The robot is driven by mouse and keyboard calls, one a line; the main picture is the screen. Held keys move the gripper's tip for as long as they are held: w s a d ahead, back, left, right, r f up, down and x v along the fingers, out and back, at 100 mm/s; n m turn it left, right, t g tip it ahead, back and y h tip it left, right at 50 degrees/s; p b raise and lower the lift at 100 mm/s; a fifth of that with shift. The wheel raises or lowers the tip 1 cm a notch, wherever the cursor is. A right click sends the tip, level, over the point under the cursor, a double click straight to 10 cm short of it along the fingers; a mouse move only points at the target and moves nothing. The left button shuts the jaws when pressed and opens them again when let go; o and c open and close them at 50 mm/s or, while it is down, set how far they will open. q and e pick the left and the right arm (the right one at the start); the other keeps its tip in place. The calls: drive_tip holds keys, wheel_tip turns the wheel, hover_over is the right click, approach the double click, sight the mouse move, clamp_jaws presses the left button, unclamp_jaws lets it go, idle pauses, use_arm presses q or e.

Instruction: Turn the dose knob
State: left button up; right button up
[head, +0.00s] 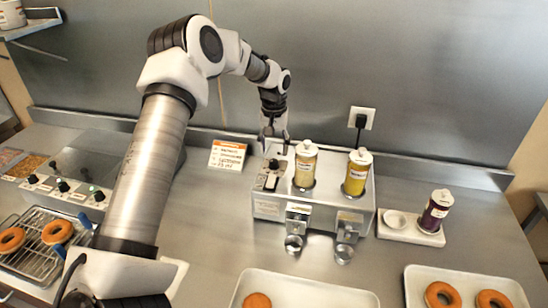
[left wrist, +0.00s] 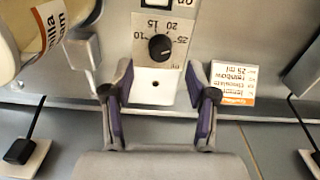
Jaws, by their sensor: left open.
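The dose knob (left wrist: 160,47) is a small black round knob on a pale dial plate marked 10, 15, 20, 25 in the left wrist view. In the head view the knob (head: 273,164) is small, on the left part of the steel dispenser's top (head: 330,190). My left gripper (head: 273,140) is above and behind it in the head view. In the left wrist view my left gripper (left wrist: 158,82) has its purple-padded fingers apart, with nothing between them; the knob shows beyond the tips, apart from them. The knob's exact pointer setting is too small to tell. My right gripper is not in view.
Two yellow bottles (head: 305,165) (head: 357,172) stand on the dispenser, close to the knob. An orange-headed card (head: 228,156) leans behind, to the left. A purple bottle (head: 435,211) stands at right. Trays of donuts (head: 262,284) (head: 415,294) lie in front. A control panel (head: 65,186) is at left.

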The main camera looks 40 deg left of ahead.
sight(274, 161)
use_arm(q)
wheel_tip(274, 161, down, 5)
drive_tip(key=shift+a+f+p, duration=0.1)
drive_tip(key=shift+p, duration=0.5)
clamp_jaws()
drive_tip(key=shift+m, duration=0.5)
unclamp_jaws()
wheel_tip(274, 161, up, 12)
